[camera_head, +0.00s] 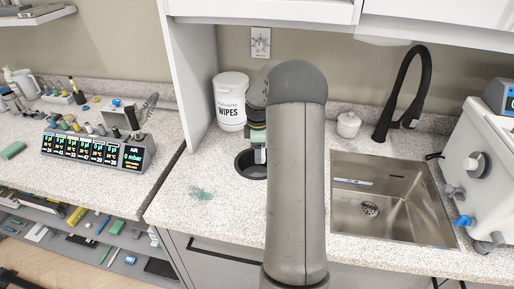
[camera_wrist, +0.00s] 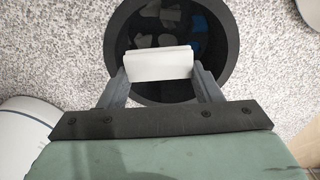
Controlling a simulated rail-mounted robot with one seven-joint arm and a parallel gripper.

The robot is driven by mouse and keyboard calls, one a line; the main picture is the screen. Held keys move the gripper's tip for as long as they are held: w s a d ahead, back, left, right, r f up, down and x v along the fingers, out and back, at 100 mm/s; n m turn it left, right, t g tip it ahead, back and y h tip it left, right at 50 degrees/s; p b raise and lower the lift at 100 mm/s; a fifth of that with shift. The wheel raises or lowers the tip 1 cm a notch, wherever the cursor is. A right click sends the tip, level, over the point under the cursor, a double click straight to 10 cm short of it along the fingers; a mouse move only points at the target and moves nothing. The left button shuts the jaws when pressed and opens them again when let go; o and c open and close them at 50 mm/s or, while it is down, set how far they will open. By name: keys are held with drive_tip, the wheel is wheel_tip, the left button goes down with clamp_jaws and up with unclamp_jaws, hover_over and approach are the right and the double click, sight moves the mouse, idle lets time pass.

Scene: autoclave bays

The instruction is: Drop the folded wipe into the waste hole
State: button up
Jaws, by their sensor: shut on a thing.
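The waste hole (camera_head: 246,168) is a round, black-rimmed opening in the speckled counter, left of the sink. It also shows in the wrist view (camera_wrist: 226,45), with pale and blue scraps at its bottom. My gripper (camera_wrist: 159,68) is shut on the folded wipe (camera_wrist: 159,63), a small white block between the two fingertips. In the wrist view the wipe overlaps the hole's opening. How high it is above the rim I cannot tell. In the head view my arm hides part of the hole and most of the gripper (camera_head: 260,155).
A white wipes tub (camera_head: 231,101) stands behind the hole. A green smear (camera_head: 201,193) marks the counter to the left. The sink (camera_head: 388,195) with a black faucet (camera_head: 405,90) and a small white jar (camera_head: 348,124) are to the right.

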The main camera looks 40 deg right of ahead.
wheel_tip(320, 180, down, 6)
drive_tip(key=b, duration=0.3)
drive_tip(key=shift+r, duration=0.1)
drive_tip(key=o, duration=1)
drive_tip(key=shift+r, duration=0.1)
wheel_tip(320, 180, up, 17)
drive_tip(key=b, duration=0.1)
drive_tip(key=shift+r+b, duration=0.15)
drive_tip(key=shift+b, duration=0.25)
drive_tip(key=shift+s+a, duration=0.1)
